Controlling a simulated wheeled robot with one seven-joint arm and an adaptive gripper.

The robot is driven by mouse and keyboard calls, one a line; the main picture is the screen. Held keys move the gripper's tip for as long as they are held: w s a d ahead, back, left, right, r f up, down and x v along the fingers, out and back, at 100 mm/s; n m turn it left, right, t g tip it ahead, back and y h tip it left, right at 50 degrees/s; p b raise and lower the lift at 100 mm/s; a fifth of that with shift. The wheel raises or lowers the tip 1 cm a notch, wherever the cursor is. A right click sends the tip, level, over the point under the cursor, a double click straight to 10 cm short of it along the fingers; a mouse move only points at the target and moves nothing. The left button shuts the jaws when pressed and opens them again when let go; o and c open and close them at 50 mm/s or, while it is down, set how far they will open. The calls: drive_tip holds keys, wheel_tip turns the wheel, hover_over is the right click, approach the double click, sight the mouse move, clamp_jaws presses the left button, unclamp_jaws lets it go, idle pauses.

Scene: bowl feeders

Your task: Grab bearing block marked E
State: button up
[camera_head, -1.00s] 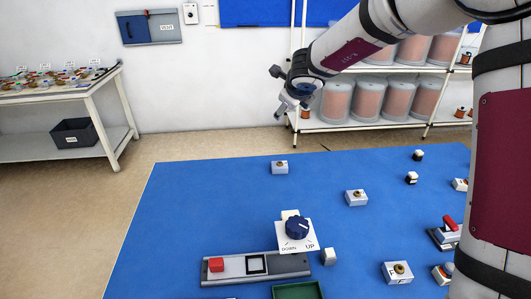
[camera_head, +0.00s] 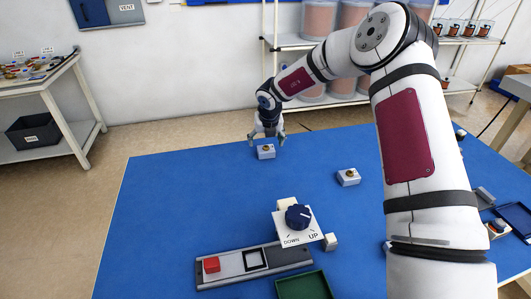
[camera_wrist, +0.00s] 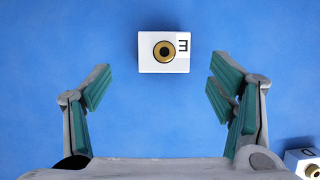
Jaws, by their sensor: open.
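The bearing block marked E (camera_wrist: 147,60) is a white block with a brass ring on top. In the wrist view it sits on the blue surface, just beyond and between my fingertips. In the head view the same block (camera_head: 266,153) lies near the far edge of the blue table. My gripper (camera_wrist: 160,84) is open and empty, with its green-padded fingers apart on either side. In the head view my gripper (camera_head: 266,137) is at the block, seemingly above or just behind it. The height gap cannot be told.
Another block marked D (camera_wrist: 303,163) shows at the wrist view's lower right. A similar block (camera_head: 348,177) lies right of E. The table around E is clear.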

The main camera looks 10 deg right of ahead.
sight(266, 147)
drive_tip(key=shift+d+x, duration=0.15)
drive_tip(key=shift+x, duration=1.35)
drive_tip(key=shift+d+x, duration=0.15)
drive_tip(key=shift+x, duration=1.4)
drive_tip(key=c, duration=1.3)
drive_tip(key=shift+r, duration=0.1)
drive_tip(key=shift+c, duration=0.7)
drive_tip(key=shift+r, duration=0.1)
